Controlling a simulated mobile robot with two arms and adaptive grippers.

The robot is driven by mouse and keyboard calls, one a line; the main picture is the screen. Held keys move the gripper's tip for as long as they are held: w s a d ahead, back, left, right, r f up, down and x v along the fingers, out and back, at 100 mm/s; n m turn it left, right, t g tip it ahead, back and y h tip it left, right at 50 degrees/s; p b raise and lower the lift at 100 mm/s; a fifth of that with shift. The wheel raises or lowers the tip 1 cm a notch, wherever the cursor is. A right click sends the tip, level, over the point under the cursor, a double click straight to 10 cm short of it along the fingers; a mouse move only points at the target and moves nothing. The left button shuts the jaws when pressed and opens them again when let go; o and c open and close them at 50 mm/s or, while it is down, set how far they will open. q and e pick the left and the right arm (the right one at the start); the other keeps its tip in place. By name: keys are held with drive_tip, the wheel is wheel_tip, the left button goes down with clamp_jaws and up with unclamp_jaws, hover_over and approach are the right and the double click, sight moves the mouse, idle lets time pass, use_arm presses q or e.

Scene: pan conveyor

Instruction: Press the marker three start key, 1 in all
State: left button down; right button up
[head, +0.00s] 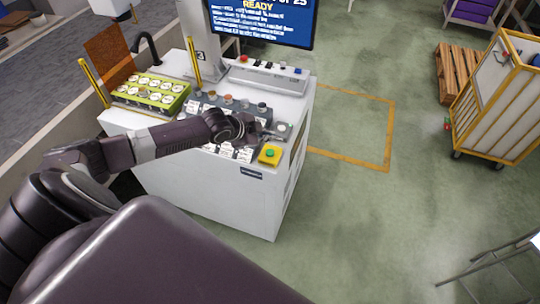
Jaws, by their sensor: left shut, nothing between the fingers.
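My left gripper (268,133) reaches in from the left over the white console (215,190). It is shut and holds nothing. Its tip is beside a small grey unit with a round pale top (282,127) at the console's right edge; I cannot tell whether they touch. A yellow box with a green round button (270,154) sits just in front of the gripper, at the console's front right corner. I cannot tell which control is the marker three start key. White labels (225,152) lie along the front, partly hidden by my arm. My right gripper is not in view.
A row of coloured knobs (228,99) stands behind my gripper. A green tray with several white discs (150,91) lies at the left between yellow posts. A control panel (268,76) and a screen reading READY (262,18) are behind. Floor at right is open before a wheeled cart (497,100).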

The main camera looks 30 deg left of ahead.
use_arm(q)
drive_tip(key=b, duration=0.3)
hover_over(269, 153)
wheel_tip(269, 153, down, 4)
drive_tip(key=shift+f, duration=0.75)
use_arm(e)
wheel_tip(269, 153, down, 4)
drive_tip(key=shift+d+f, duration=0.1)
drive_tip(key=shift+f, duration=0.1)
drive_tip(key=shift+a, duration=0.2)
use_arm(q)
drive_tip(key=shift+f, duration=0.1)
drive_tip(key=shift+f+b, duration=0.3)
drive_tip(key=shift+b, duration=0.05)
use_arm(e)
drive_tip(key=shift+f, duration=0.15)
use_arm(q)
drive_tip(key=shift+f, duration=0.45)
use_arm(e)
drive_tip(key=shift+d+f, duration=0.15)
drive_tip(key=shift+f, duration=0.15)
use_arm(q)
drive_tip(key=shift+s, duration=0.1)
drive_tip(key=shift+r+p, duration=0.6)
drive_tip(key=shift+r, duration=0.25)
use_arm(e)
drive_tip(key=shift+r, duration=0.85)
